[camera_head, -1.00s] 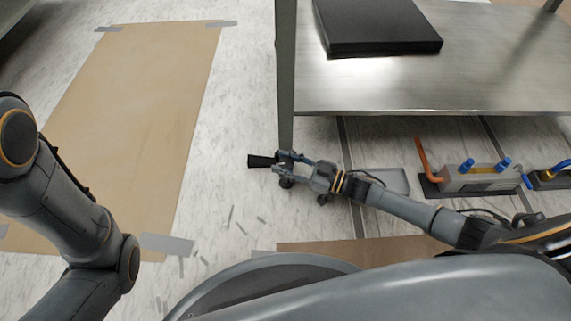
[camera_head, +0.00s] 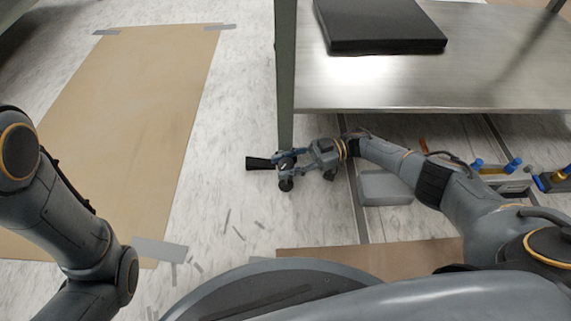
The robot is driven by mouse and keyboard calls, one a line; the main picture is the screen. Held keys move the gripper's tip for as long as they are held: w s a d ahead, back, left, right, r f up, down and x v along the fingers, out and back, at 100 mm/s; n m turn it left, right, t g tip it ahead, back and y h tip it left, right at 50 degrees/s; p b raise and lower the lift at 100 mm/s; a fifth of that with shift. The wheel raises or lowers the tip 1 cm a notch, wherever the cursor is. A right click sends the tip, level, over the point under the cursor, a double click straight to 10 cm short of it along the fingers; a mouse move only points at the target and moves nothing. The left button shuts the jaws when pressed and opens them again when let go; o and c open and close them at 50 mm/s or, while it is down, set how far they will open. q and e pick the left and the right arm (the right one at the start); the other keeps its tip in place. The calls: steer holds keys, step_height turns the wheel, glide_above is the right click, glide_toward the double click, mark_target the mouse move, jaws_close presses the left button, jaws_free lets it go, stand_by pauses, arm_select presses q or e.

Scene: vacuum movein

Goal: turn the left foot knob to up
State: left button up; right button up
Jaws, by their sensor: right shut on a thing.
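The left table leg (camera_head: 285,75) is a grey-green post that runs down to the floor. At its base a black, flared foot knob (camera_head: 258,163) sticks out to the left, and a dark round foot part (camera_head: 286,184) shows below. My right gripper (camera_head: 283,158) reaches in from the right and is shut at the base of the leg, at the knob's right end. Its fingers hide part of the knob and the leg's bottom. My left arm shows at the left edge, but its gripper is out of the picture.
A steel table shelf (camera_head: 430,85) with a black flat box (camera_head: 380,28) lies above my right arm. A grey block (camera_head: 384,188) and fittings with blue handles (camera_head: 505,170) are on the floor at right. A tan sheet (camera_head: 130,120) is taped down at left.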

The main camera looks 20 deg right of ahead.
steer(key=shift+n+g, duration=0.3)
steer(key=shift+g, duration=0.2)
steer(key=o, duration=1.2)
steer(key=shift+w, duration=0.1)
steer(key=shift+m+t, duration=0.4)
steer(key=shift+t, duration=0.2)
